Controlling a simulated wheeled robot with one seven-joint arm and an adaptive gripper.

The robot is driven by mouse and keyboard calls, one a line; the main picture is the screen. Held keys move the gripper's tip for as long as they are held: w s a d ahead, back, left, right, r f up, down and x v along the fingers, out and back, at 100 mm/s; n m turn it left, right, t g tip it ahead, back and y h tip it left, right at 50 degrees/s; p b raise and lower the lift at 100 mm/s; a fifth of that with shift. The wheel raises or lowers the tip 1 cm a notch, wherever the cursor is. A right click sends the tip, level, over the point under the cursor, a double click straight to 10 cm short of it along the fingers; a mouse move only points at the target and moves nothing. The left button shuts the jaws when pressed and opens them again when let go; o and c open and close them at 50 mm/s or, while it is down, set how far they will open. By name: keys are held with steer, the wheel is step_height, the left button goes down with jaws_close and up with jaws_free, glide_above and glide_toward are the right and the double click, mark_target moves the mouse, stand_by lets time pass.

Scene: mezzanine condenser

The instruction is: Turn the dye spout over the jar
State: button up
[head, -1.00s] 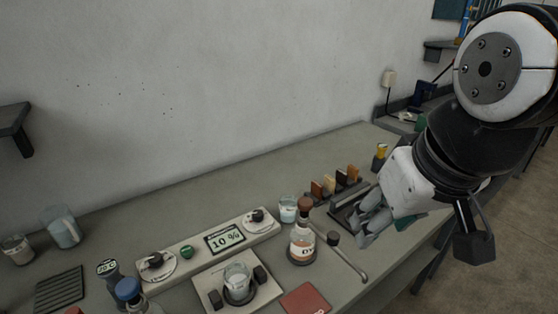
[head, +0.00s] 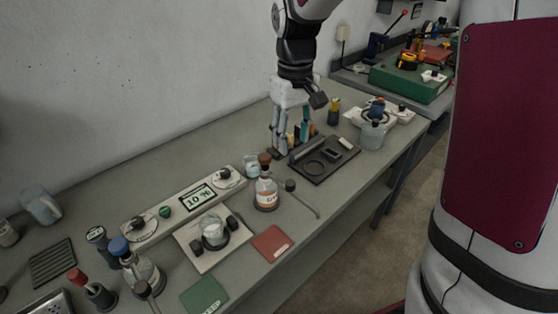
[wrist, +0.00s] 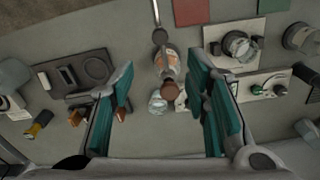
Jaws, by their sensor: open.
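The labelled dye bottle (head: 266,193) with a brown stopper stands mid-bench. Beside it is a thin rod with a dark knob (head: 291,186), which may be the spout; it points away from the jar. The glass jar (head: 212,227) sits between dark knobs on a pale plate, left of the bottle. My gripper (head: 291,148) is open, pointing down behind the black tray, right of and behind the bottle. In the wrist view the bottle (wrist: 167,62), rod knob (wrist: 160,36) and jar (wrist: 238,46) show beyond my open fingers; nothing is between them.
The black tray (head: 338,163) and small upright blocks (head: 300,131) are close to my gripper. A beaker (head: 252,165) stands behind the bottle. A red pad (head: 272,243) and green pad (head: 204,294) lie in front.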

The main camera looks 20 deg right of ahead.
mark_target(291, 182)
step_height(291, 182, down, 14)
steer(key=shift+r+p, duration=0.2)
steer(key=shift+p, duration=0.65)
steer(key=shift+c, duration=0.6)
jaws_close()
